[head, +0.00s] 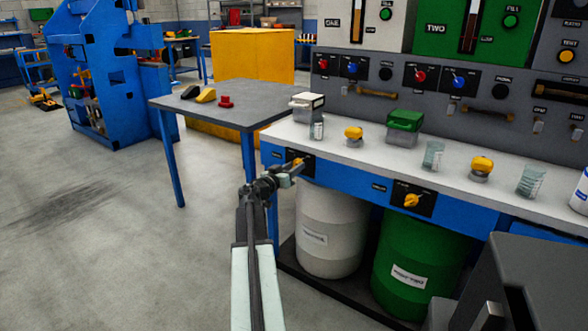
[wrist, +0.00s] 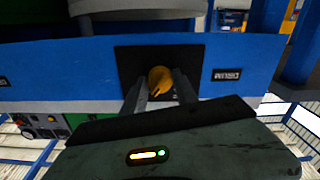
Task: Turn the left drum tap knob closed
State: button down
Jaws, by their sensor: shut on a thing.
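The left drum tap knob is a yellow knob (head: 298,162) on a black plate (head: 308,166) on the blue front rail of the bench, above the white drum (head: 328,232). My gripper (head: 290,171) reaches it from the front left. In the wrist view, the yellow knob (wrist: 160,80) sits between the two fingers of my gripper (wrist: 160,92), which are shut on it. The fingers cover its sides, so its exact angle is hard to tell. A second yellow knob (head: 411,200) sits on the right plate, above the green drum (head: 418,262).
The white benchtop (head: 390,152) holds jars, a white-lidded box (head: 307,105) and a green-lidded box (head: 404,121). A grey table (head: 225,100) stands behind on the left. A dark grey block (head: 540,285) fills the lower right.

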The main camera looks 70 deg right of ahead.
jog(key=shift+d+r+n, duration=0.1)
jog(key=shift+r+n, duration=0.05)
jog(key=shift+n, duration=7.65)
jog(key=c, duration=0.9)
grip_release()
jog(key=shift+c, duration=0.2)
